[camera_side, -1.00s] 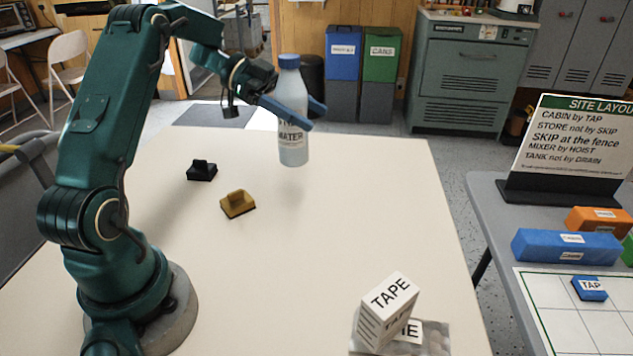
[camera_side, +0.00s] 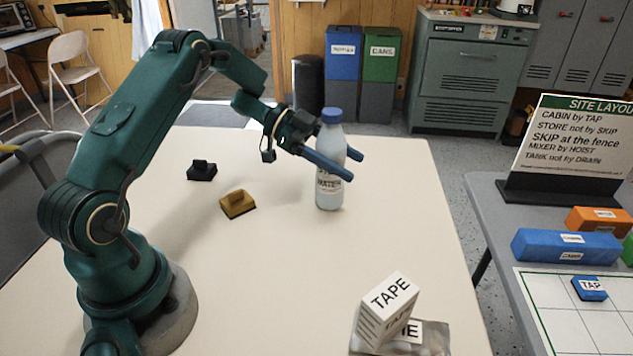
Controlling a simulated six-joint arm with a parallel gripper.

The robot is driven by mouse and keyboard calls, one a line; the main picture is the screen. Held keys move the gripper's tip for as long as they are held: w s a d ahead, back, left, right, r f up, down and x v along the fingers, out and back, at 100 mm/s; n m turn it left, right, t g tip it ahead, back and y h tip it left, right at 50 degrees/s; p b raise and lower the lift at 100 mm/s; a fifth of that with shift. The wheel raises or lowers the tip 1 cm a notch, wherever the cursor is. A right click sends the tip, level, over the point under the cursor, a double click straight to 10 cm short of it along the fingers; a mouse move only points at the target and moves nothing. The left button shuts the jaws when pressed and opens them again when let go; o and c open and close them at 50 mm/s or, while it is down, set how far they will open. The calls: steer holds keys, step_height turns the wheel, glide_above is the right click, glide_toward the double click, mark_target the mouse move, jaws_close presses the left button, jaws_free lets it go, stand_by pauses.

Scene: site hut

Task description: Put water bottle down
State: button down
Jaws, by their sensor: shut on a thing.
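The water bottle (camera_side: 329,191) is clear with a blue cap and a white label reading WATER. It is upright at the middle right of the cream table (camera_side: 390,235). My gripper (camera_side: 350,165) has blue fingers and is shut on the bottle's upper body, reaching in from the left. One finger crosses in front of the bottle and hides part of its label. The bottle's base appears at or very near the table top; I cannot tell if it touches.
A white TAPE box (camera_side: 386,312) stands at the front, on a grey packet (camera_side: 436,338). The table around the bottle is clear.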

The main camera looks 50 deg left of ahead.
jaws_free()
steer(key=shift+f, duration=0.1)
steer(key=shift+a+r, duration=0.1)
steer(key=shift+r, duration=0.1)
steer(key=v, duration=1.2)
